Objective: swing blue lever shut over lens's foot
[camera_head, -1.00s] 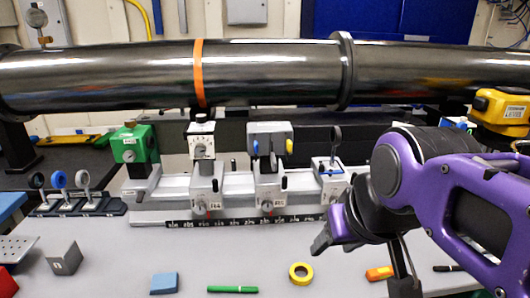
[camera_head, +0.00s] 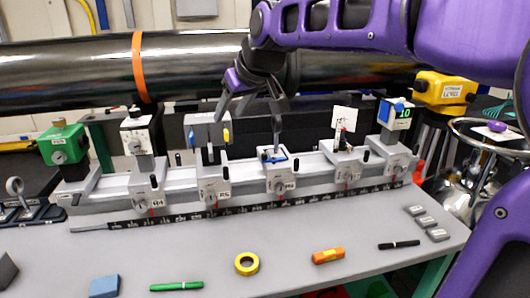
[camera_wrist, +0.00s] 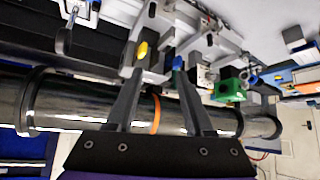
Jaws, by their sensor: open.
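The lens (camera_head: 277,128) is a dark ring on a short post, standing upright on a white rail carriage (camera_head: 279,184). A small blue lever (camera_head: 273,158) lies at the top of that carriage by the lens's foot; I cannot tell its exact angle. My gripper (camera_head: 248,108) is open and empty, above the rail, between the lens and the grey block with blue and yellow knobs. In the wrist view my fingers (camera_wrist: 158,75) are spread apart, with the lens (camera_wrist: 65,38) at the left and a bit of blue by its foot at the top edge.
The grey block (camera_head: 208,130) stands left of the lens; a white card (camera_head: 344,119) stands to its right. A thick dark pipe (camera_head: 60,75) runs behind the rail.

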